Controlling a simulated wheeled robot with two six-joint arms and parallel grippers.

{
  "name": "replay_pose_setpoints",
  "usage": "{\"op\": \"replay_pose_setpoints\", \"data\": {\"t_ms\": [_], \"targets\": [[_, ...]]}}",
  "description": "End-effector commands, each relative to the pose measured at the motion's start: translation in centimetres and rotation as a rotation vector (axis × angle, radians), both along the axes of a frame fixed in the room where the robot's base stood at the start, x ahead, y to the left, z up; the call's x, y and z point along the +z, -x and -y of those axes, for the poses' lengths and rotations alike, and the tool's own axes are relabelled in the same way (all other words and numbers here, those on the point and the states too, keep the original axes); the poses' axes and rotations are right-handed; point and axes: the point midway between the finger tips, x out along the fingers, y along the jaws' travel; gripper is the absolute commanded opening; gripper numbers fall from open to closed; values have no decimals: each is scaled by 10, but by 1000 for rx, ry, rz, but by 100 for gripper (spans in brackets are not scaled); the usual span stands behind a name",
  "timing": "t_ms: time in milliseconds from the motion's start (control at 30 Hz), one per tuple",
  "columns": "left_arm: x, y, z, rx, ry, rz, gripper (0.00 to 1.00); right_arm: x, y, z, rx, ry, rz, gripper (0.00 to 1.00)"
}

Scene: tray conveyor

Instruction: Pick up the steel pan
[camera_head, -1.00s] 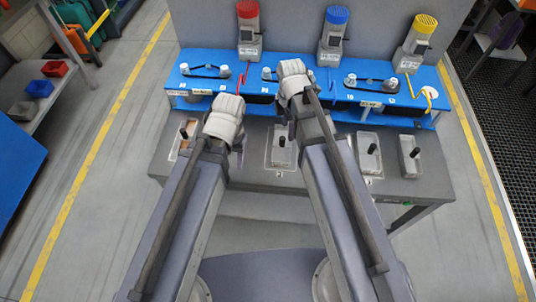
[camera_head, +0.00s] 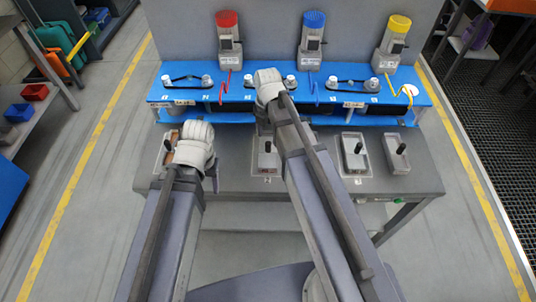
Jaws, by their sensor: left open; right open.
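My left gripper (camera_head: 214,172) is open, just right of the far-left pan. My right gripper (camera_head: 262,118) is open near the blue shelf's front; its fingers are mostly hidden. Neither holds anything.
A blue shelf (camera_head: 430,98) with belts and pulleys runs behind the pans. Red (camera_head: 229,38), blue (camera_head: 313,38) and yellow (camera_head: 392,40) capped motors stand behind it. The bench's right end (camera_head: 428,178) is bare.

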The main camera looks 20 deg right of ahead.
Motion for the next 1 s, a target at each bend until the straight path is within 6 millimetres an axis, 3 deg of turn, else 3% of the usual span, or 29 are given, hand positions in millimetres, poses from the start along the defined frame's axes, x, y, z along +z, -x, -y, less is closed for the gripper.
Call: {"op": "replay_pose_setpoints", "data": {"t_ms": [267,633,933,1000], "targets": [[-9,0,0,0,0,0,58,-9,0,0,-1,0,0,63],[-51,0,0,0,0,0,58,-51,-1,2,-1,0,0,63],[-52,0,0,0,0,0,58,-52,-1,2,-1,0,0,63],[-52,0,0,0,0,0,58,-52,-1,2,-1,0,0,57]]}}
